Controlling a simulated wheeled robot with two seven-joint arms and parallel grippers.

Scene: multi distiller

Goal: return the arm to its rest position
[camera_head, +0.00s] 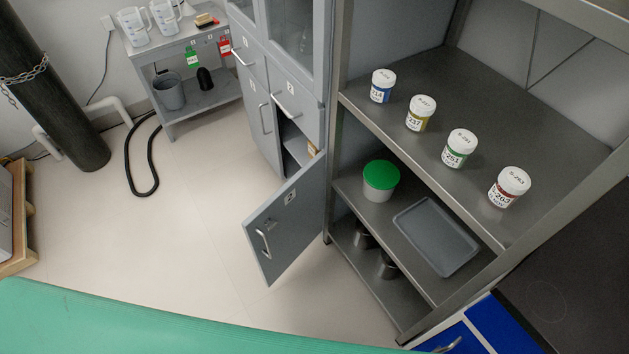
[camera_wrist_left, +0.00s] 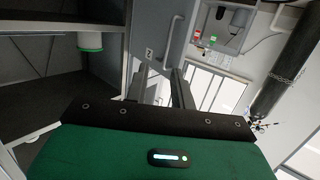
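My left gripper (camera_wrist_left: 160,75) shows in the left wrist view, with its two dark fingers pointing away from the camera and a gap between them. Nothing is held between the fingers. Its green housing (camera_wrist_left: 110,150) with a small lit strip fills the bottom of that view. The wrist picture looks upside down, with the shelf on the left and the open cabinet door (camera_wrist_left: 155,45) beyond the fingers. Neither gripper shows in the head view. My right gripper is in no view.
The cabinet door (camera_head: 285,222) stands open into the floor space. Labelled jars (camera_head: 461,149) stand on the upper shelf of the metal rack. A green-lidded tub (camera_head: 380,181) and a grey tray (camera_head: 437,237) are below. The floor (camera_head: 200,220) left of the door is clear.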

